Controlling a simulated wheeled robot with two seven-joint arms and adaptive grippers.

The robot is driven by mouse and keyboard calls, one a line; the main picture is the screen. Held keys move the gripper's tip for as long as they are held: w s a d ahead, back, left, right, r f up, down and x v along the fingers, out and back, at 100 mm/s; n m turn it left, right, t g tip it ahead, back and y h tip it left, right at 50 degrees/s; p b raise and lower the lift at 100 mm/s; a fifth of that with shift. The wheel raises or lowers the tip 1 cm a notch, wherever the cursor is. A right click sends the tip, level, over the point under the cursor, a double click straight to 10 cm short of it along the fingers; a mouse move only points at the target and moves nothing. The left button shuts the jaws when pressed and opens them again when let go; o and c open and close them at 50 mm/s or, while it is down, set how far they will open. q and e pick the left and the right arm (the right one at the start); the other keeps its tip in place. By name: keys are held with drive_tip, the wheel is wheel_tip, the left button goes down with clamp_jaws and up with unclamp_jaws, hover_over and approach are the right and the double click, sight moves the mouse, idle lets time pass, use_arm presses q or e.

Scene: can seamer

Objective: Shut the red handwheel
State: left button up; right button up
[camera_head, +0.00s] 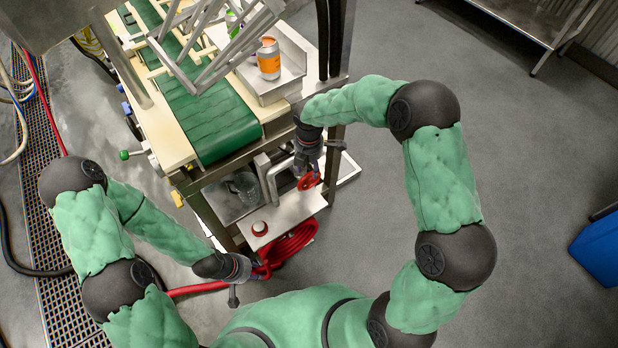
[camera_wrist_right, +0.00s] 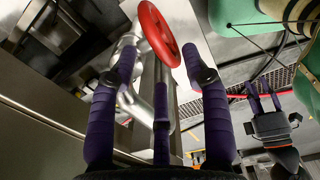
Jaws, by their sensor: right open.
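The red handwheel (camera_head: 308,181) sits on the side of the machine frame, just below my right gripper (camera_head: 307,165) in the head view. In the right wrist view the handwheel (camera_wrist_right: 157,36) is seen nearly edge-on, between and beyond the purple fingertips. My right gripper (camera_wrist_right: 160,62) is open, its fingers spread on either side of the wheel, with nothing held. Whether a finger touches the rim I cannot tell. My left gripper (camera_head: 243,283) is low near the red hose, empty with fingers apart; it also shows in the right wrist view (camera_wrist_right: 263,92).
A coiled red hose (camera_head: 290,245) lies below. A green conveyor (camera_head: 215,125) and an orange can (camera_head: 268,60) are above. Metal pipework (camera_head: 272,180) stands close to the wheel.

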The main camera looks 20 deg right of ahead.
sight(309, 178)
wheel_tip(309, 178, down, 8)
drive_tip(key=shift+w+a+r+b, duration=0.1)
drive_tip(key=shift+b, duration=0.95)
clamp_jaws()
